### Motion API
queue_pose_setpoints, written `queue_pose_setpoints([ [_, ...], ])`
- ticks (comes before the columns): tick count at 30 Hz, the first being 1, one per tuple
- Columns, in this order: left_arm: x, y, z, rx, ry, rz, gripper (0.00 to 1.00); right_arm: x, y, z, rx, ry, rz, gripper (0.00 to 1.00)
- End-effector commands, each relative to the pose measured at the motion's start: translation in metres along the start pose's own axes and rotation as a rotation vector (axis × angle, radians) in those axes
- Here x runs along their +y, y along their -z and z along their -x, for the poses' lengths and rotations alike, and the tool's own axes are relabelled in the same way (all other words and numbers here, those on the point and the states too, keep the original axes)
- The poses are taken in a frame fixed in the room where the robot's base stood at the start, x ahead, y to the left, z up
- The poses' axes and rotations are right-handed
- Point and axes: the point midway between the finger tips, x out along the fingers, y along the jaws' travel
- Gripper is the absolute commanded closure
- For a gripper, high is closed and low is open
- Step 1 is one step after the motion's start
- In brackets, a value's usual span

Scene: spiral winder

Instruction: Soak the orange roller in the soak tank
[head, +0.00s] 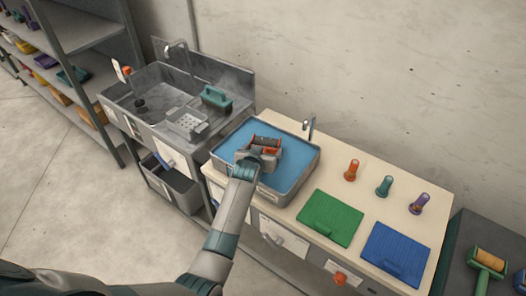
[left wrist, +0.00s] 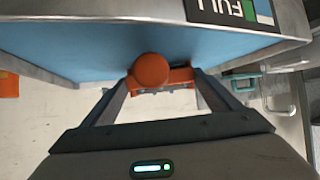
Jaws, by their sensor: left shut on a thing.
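The soak tank (head: 307,166) is a grey metal basin filled with blue liquid, set in the counter. It also shows in the left wrist view (left wrist: 60,45), with a label reading FULL on its wall. My left gripper (head: 257,160) reaches over the tank's near wall and is shut on the orange roller (head: 267,141). The left wrist view shows the roller's round orange end (left wrist: 151,71) and orange frame between my fingers (left wrist: 160,88). The gripper hides part of the roller. I cannot tell how deep the roller sits in the liquid. My right gripper is out of view.
A sink (head: 150,92) with a teal-handled tool (head: 216,98) adjoins on the left. Right of the tank lie a green pad (head: 331,217) and a blue pad (head: 396,253), with orange, teal and purple handles behind. A green-handled yellow roller (head: 488,260) lies far right. A tap (head: 309,125) stands behind the tank.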

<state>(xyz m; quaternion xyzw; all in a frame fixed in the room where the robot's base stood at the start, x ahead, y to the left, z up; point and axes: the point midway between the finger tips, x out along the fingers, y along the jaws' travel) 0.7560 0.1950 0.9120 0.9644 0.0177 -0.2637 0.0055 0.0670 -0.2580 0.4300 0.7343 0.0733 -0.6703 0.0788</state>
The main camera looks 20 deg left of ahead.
Motion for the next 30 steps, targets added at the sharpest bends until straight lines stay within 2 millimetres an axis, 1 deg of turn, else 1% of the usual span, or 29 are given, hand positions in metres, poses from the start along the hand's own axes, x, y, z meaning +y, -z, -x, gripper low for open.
queue_pose_setpoints([
  [1,0.0,0.009,0.005,0.002,0.0,0.0,0.46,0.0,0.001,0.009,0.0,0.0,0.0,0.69],
  [9,0.0,0.029,0.016,0.004,0.0,-0.001,0.46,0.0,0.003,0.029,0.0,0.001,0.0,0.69],
  [15,0.0,0.042,0.024,0.005,0.0,-0.001,0.46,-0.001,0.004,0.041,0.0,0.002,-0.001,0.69],
  [21,0.0,0.049,0.028,0.003,0.0,-0.001,0.46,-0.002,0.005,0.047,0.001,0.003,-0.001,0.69],
  [30,0.0,0.048,0.027,0.004,0.0,-0.001,0.46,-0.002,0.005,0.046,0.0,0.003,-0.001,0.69],
])
